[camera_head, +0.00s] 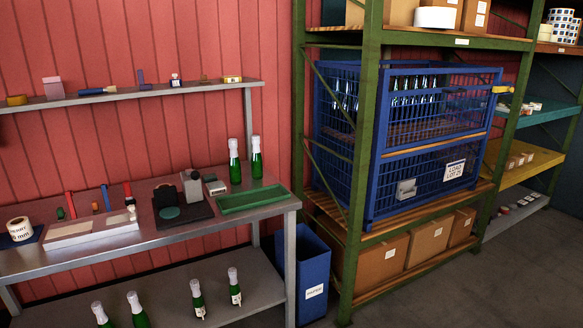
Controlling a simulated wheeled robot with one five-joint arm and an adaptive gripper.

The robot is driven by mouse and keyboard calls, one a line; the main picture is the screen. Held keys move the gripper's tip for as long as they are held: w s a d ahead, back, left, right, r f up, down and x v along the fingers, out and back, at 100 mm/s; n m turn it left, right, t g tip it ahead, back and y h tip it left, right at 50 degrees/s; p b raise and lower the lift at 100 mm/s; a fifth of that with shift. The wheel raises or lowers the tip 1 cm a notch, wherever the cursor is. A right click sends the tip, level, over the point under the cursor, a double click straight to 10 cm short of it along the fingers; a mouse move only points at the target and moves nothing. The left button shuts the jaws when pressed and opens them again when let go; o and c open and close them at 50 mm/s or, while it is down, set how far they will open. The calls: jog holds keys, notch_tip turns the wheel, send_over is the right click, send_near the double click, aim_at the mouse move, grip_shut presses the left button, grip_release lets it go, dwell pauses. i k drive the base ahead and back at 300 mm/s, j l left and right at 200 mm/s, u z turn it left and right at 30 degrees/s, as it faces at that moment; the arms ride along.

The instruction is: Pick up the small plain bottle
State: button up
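Two green bottles with white foil tops stand upright at the back right of the steel workbench: a left one (235,163) and a right one (256,158). No label shows on either. On the lower shelf stand several more green bottles. Two of these, one left (197,299) and one right (235,288), carry a small pale label. Two others, further left (102,316) and beside it (137,311), are cut off by the frame and show no label. I cannot tell which bottle is the small plain one. My gripper is not in view.
A green tray (250,199) lies on the bench in front of the two bottles. A grey device on a dark base (190,218) stands left of it. A blue bin (310,270) and a green rack (366,150) with a blue bottle cage (400,145) stand to the right.

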aim_at(234, 168)
jog(key=i, duration=2)
jog(key=i+u, duration=0.35)
jog(key=i+l+u, duration=0.35)
jog(key=i+j+u, duration=0.1)
jog(key=u, duration=1.8)
